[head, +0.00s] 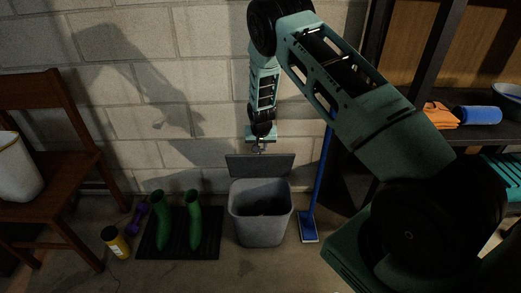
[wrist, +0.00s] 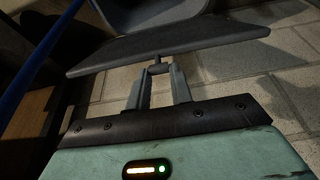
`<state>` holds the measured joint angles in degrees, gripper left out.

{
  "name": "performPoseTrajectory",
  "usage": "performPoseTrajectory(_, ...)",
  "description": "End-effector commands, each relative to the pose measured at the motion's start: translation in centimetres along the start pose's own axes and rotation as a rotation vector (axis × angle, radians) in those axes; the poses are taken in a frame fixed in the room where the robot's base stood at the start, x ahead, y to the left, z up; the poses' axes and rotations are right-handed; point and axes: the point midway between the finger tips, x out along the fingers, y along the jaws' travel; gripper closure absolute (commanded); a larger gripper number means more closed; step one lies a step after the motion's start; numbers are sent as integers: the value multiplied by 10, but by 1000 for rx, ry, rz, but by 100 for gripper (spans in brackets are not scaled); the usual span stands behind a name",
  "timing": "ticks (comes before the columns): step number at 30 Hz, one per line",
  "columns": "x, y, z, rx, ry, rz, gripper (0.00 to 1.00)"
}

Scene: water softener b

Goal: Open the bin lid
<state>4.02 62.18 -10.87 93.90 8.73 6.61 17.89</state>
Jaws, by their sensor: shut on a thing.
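A grey bin (head: 260,226) stands on the floor against the block wall in the head view. Its dark grey lid (head: 260,166) is raised at the back of the bin, and the dark inside shows. My gripper (head: 260,149) is just above the lid's upper edge, pointing down. In the wrist view, the fingers of my gripper (wrist: 158,70) are shut on a small tab at the edge of the lid (wrist: 165,42). The bin (wrist: 150,14) shows beyond the lid there.
Green boots (head: 193,222) stand on a dark mat left of the bin. A blue broom (head: 309,226) leans close on its right. A wooden chair (head: 50,165) is at the far left. A dark shelf (head: 480,132) is at the right. The wall is close behind my gripper.

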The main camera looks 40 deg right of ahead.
Motion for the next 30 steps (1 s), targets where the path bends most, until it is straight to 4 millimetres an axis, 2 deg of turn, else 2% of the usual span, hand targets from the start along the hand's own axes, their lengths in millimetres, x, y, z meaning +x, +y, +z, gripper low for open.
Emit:
performPoseTrajectory(10, 2, 1, -8, 1, 4, 0, 93)
performPoseTrajectory(30, 10, 1, -66, 1, 6, 0, 93)
